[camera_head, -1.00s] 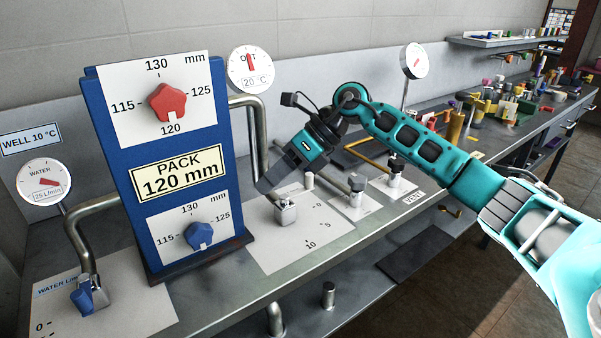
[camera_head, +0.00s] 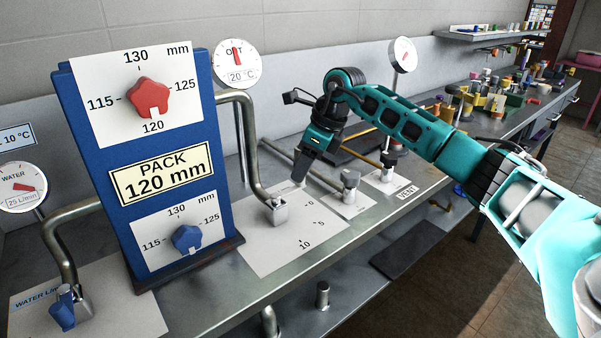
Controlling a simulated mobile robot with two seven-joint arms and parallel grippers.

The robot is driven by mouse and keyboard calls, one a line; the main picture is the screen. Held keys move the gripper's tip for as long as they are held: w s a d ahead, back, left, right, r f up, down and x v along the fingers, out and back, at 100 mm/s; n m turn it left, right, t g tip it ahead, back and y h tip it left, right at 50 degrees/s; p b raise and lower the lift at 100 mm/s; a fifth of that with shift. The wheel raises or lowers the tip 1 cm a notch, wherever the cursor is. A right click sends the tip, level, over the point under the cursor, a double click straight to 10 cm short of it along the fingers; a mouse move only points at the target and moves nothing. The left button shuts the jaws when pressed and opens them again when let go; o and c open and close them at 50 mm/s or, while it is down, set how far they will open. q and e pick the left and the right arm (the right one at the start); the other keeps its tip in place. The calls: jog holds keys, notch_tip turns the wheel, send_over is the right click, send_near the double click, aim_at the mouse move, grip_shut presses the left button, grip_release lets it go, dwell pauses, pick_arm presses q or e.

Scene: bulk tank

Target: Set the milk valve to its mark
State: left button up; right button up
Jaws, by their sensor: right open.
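A small metal valve block (camera_head: 277,210) with a bent steel pipe stands on a white scale plate (camera_head: 280,246) marked 5 and 10. No milk label is readable, so I cannot tell for certain that this is the milk valve. My right gripper (camera_head: 300,178) points down just behind and right of the block, above the plate's back edge. It is open, with nothing seen in it. Its tips and the plate's back edge overlap in view, and I cannot tell whether they touch. My left gripper is not in view.
A blue panel (camera_head: 117,215) with a red knob (camera_head: 148,97) and a blue knob (camera_head: 186,238) stands left. A water valve with a blue handle (camera_head: 63,312) is at front left. A valve by the VENT label (camera_head: 406,192) and an OUT dial (camera_head: 236,64) stand nearby.

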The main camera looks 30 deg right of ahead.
jog(key=shift+x, duration=1.2)
jog(key=shift+c, duration=0.4)
grip_shut()
